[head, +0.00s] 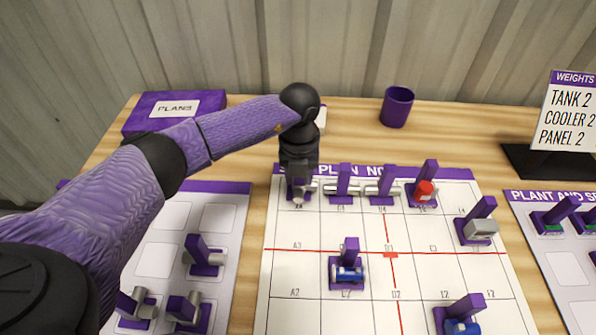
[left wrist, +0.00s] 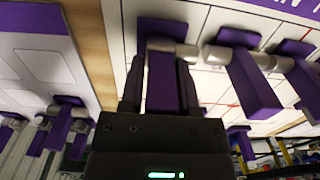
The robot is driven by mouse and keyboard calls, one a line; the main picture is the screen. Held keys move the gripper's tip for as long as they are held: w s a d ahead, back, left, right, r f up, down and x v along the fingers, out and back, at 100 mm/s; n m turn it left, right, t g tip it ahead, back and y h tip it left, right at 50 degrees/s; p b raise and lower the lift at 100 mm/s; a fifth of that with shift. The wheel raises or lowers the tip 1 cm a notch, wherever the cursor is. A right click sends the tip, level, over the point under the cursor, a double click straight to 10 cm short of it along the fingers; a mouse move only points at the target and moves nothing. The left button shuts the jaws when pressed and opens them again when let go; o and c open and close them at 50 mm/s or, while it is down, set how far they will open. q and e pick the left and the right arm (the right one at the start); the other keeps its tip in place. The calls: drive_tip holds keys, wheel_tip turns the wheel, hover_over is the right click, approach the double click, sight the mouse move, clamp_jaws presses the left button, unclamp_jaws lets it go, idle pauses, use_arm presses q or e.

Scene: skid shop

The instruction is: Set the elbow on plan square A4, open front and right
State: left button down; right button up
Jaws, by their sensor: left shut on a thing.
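My left gripper (head: 299,172) points down over the top-left square of the plan sheet (head: 300,275), the square above the one marked A3. It is shut on the purple upright handle of the elbow (head: 297,194), a grey pipe piece mostly hidden by the gripper in the head view. In the left wrist view the fingers (left wrist: 160,85) grip the handle (left wrist: 162,88), and grey pipe (left wrist: 172,50) shows beyond it. The elbow is at or just above the sheet; I cannot tell if it touches. Its open ends are not clear.
Straight grey pipe pieces (head: 343,188) stand in line right of the elbow, then a red piece (head: 424,191). A grey-box piece (head: 480,229) and blue pieces (head: 347,272) stand lower. The left tray (head: 220,245) holds spare pipes. A purple cup (head: 397,106) stands behind.

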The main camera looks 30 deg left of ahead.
use_arm(q)
drive_tip(key=shift+a+f+b, duration=0.1)
drive_tip(key=shift+f+b, duration=0.2)
drive_tip(key=shift+f, duration=0.55)
use_arm(e)
drive_tip(key=shift+s+f, duration=0.2)
drive_tip(key=shift+f, duration=0.3)
use_arm(q)
drive_tip(key=shift+c, duration=1.3)
unclamp_jaws()
drive_tip(key=shift+d+r+p, duration=0.25)
drive_tip(key=shift+r+p, duration=0.45)
drive_tip(key=shift+r, duration=0.15)
use_arm(e)
drive_tip(key=shift+w+d+r, duration=0.15)
drive_tip(key=shift+w+r, duration=0.1)
drive_tip(key=shift+r, duration=0.2)
use_arm(q)
drive_tip(key=shift+r, duration=0.2)
wheel_tip(320, 180, up, 7)
drive_tip(key=p, duration=0.6)
drive_tip(key=shift+r+p, duration=0.15)
drive_tip(key=shift+p, duration=0.15)
use_arm(e)
wheel_tip(320, 180, up, 6)
drive_tip(key=w, duration=0.1)
drive_tip(key=shift+r, duration=0.15)
